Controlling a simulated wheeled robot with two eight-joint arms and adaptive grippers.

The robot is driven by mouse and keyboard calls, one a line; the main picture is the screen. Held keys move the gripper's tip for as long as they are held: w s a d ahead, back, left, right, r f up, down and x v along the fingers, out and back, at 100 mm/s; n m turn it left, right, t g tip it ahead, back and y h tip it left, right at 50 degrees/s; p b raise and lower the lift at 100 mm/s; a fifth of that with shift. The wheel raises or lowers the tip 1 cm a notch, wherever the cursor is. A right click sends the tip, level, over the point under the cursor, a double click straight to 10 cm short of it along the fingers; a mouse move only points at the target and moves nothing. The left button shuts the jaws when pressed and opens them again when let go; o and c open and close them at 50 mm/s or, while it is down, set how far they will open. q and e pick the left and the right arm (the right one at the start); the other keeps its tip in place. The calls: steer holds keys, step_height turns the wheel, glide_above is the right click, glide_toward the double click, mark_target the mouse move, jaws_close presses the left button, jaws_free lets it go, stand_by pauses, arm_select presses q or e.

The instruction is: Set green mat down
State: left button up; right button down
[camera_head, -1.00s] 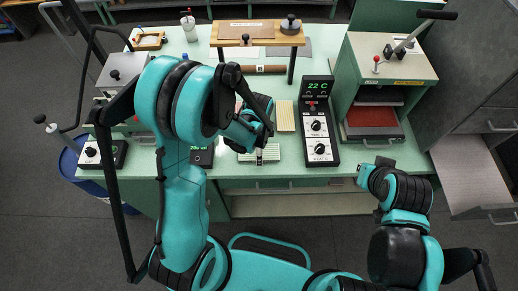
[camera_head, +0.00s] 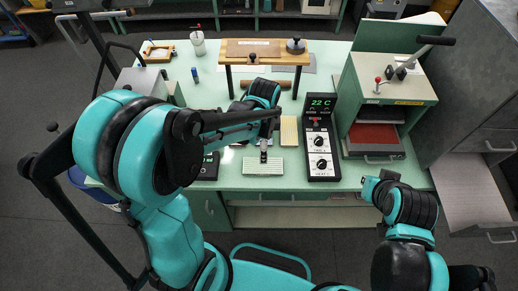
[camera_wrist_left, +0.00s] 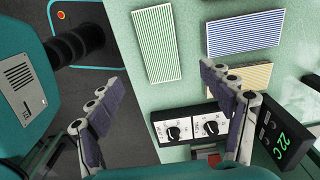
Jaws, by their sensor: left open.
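The green mat (camera_head: 263,167), a pale striped rectangle, lies flat on the bench near its front edge. In the left wrist view the green-striped mat (camera_wrist_left: 144,45) lies clear, apart from both fingers. My left gripper (camera_head: 264,150) hangs just behind and over the mat's far edge in the head view. Its fingers are spread wide with nothing between them in the left wrist view (camera_wrist_left: 158,84). My right gripper (camera_head: 368,186) is off to the right, before the bench front; its jaws are too small to read.
A blue-striped mat (camera_wrist_left: 243,33) and a yellow mat (camera_head: 289,131) lie close by. A dial controller reading 22 C (camera_head: 321,140) stands right of them. A wooden stand (camera_head: 267,46) is behind, and a press (camera_head: 390,85) stands to the right.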

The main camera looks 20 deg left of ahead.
arm_select(q)
steer(key=s+a+r+n+t, duration=0.4)
steer(key=s+r+n+t, duration=0.3)
steer(key=n, duration=0.7)
steer(key=shift+s+a+r+n, duration=0.35)
steer(key=shift+s+r, duration=0.95)
steer(key=shift+r, duration=1.05)
